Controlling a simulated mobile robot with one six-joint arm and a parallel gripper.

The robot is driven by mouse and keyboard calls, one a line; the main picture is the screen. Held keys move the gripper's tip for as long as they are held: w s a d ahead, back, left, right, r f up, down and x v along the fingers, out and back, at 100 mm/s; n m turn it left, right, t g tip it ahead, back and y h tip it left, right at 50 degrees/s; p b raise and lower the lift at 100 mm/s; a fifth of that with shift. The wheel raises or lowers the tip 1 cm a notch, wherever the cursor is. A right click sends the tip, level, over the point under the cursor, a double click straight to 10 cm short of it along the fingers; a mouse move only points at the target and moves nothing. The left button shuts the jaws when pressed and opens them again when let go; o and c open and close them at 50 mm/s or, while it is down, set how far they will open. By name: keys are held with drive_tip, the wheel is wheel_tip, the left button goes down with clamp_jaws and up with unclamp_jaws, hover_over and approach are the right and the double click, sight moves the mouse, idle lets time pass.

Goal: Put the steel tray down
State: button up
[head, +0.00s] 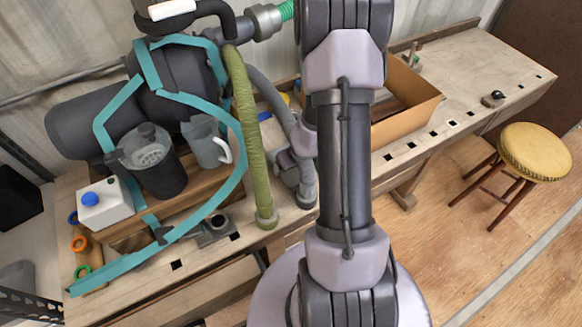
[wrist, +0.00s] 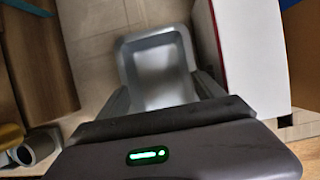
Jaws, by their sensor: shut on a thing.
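The steel tray (wrist: 160,57) is a shallow grey rectangular tray with a raised rim, in the middle of the wrist view. My gripper (wrist: 163,92) is shut on it, with a finger at each side of its near end. Whether the tray touches the surface below cannot be told. In the head view my arm stands in front of the middle of the bench, and neither the tray nor my gripper can be made out there.
A white box with a red edge (wrist: 250,60) stands close right of the tray. A brown wooden piece (wrist: 40,65) lies left. The workbench (head: 475,75) has bare room at right; an open cardboard box (head: 410,110), hoses (head: 248,140) and a dark jug (head: 155,165) crowd it. A stool (head: 535,150) stands right.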

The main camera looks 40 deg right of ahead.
drive_tip(key=shift+r, duration=0.1)
drive_tip(key=o, duration=1.3)
drive_tip(key=shift+f, duration=0.2)
drive_tip(key=shift+r, duration=0.1)
drive_tip(key=p+v, duration=0.6)
drive_tip(key=v, duration=0.6)
drive_tip(key=shift+s+a, duration=0.1)
